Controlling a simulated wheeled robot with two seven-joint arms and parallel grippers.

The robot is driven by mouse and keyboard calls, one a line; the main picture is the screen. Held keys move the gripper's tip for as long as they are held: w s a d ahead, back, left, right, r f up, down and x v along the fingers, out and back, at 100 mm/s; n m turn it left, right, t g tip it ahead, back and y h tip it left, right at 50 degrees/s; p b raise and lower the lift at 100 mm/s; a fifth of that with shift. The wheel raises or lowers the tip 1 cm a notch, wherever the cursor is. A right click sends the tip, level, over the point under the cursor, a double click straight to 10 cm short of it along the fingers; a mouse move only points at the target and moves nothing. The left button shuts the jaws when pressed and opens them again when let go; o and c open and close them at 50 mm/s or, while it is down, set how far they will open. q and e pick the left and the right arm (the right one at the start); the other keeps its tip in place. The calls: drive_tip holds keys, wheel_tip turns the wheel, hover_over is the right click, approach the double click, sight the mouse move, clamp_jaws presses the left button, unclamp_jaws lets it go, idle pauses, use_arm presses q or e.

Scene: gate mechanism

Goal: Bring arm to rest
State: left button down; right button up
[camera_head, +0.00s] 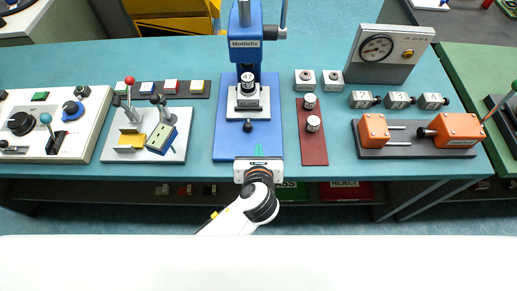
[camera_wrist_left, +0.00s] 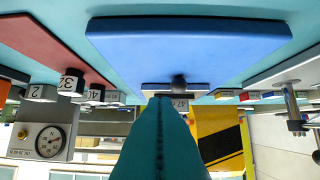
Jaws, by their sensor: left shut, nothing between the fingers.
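My left gripper (camera_head: 259,152) is at the front end of the blue base of the Mottlefix press (camera_head: 246,45), low in the middle of the head view. Its teal fingers (camera_wrist_left: 160,140) are shut together with nothing between them in the left wrist view. My white arm link (camera_head: 240,215) comes up to it from below. The press base also fills the top middle of the left wrist view (camera_wrist_left: 195,45). My right gripper is not in view.
Right of the press are a red strip (camera_head: 314,150) with two numbered cylinders, a gauge box (camera_head: 385,52) and an orange clamp device (camera_head: 458,130). Green and red REJECT bins (camera_head: 345,190) sit below.

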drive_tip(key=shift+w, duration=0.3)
